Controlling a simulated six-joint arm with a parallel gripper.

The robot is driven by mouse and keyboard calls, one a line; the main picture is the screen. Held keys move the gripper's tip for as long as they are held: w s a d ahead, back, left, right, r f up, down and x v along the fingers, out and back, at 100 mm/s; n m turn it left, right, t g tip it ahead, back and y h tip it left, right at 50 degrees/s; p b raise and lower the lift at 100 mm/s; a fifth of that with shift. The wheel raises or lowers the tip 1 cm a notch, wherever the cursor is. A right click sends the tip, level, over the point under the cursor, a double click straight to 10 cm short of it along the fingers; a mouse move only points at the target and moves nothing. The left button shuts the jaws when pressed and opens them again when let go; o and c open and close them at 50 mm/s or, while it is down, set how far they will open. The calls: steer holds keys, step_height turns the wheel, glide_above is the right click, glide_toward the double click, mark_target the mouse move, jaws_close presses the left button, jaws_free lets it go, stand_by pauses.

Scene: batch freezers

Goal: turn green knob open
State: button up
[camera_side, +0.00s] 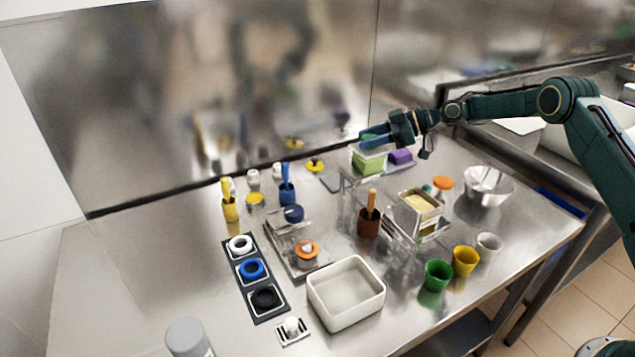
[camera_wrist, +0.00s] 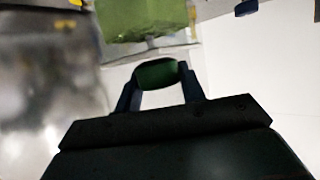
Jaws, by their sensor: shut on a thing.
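The green knob (camera_wrist: 158,73) is a dark, rounded piece between my two fingers in the wrist view. My gripper (camera_wrist: 158,80) is shut on it, with one finger on each side. In the side view my gripper (camera_side: 374,138) reaches left at the back of the table, just above a clear container with a green block (camera_side: 368,163). I cannot make out the knob in that view. The green block also shows beyond the knob in the wrist view (camera_wrist: 140,18). The knob's turn angle is not clear.
A purple block (camera_side: 400,156) lies close to the right of the green block. A metal wall stands close behind. A brown cup (camera_side: 369,221), a yellow-filled container (camera_side: 420,203) and a metal bowl (camera_side: 488,185) stand nearer.

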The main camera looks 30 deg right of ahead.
steer(key=shift+w+r+n+g+y, duration=0.2)
steer(key=shift+r+n+g+y, duration=0.1)
steer(key=shift+n+g, duration=0.3)
steer(key=shift+s+f+n+g, duration=0.1)
steer(key=shift+n+g, duration=0.3)
steer(key=shift+g, duration=0.1)
steer(key=o, duration=1)
steer(key=shift+f, duration=0.1)
steer(key=shift+c, duration=0.2)
steer(key=shift+s, duration=0.1)
steer(key=shift+m+t, duration=0.4)
steer(key=shift+t, duration=0.1)
steer(key=shift+m+t+h, duration=1.3)
steer(key=shift+m+t, duration=0.5)
steer(key=shift+m, duration=0.1)
